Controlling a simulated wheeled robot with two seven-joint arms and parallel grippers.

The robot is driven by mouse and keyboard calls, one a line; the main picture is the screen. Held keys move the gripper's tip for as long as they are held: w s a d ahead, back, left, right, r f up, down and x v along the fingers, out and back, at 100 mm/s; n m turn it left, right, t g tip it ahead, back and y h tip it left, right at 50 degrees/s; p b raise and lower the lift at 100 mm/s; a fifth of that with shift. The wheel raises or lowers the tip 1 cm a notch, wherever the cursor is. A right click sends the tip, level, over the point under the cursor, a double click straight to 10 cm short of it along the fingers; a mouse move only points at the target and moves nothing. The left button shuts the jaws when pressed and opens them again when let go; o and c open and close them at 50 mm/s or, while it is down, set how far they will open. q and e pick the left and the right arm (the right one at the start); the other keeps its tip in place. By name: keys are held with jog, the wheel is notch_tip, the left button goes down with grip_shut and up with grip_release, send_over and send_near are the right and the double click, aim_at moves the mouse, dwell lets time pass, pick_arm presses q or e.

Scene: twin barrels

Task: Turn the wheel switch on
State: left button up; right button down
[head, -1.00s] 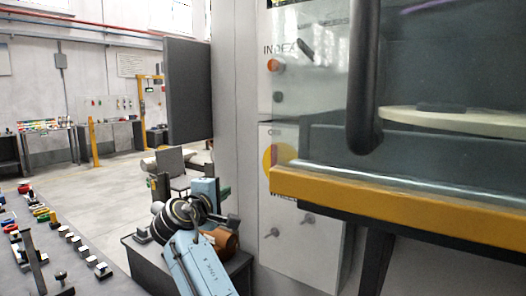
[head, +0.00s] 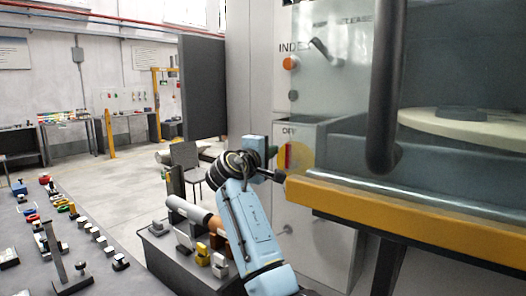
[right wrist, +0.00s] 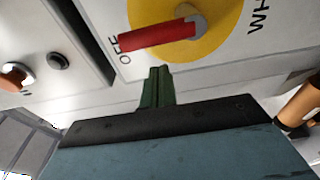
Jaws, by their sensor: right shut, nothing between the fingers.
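The wheel switch is a yellow round plate (head: 303,156) with a red handle (head: 289,155) on the grey machine panel, below an "OFF" label in the head view. In the right wrist view the red handle (right wrist: 158,36) lies across the yellow plate (right wrist: 222,22), its free end beside the "OFF" lettering. My right gripper (head: 272,153) is just left of the switch. In the right wrist view its green fingers (right wrist: 157,88) are together and empty, a little below the handle, with a gap showing. My left gripper is not in view.
An orange button (head: 290,63) and a dark lever (head: 325,50) sit higher on the machine. A yellow ledge (head: 400,218) and a thick black handle (head: 384,100) stand to the right. A table (head: 75,255) with small parts is at the lower left.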

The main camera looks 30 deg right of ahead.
jog(key=shift+s+d, duration=0.2)
jog(key=shift+s, duration=1.1)
jog(key=shift+s+d, duration=0.1)
jog(key=shift+d, duration=0.05)
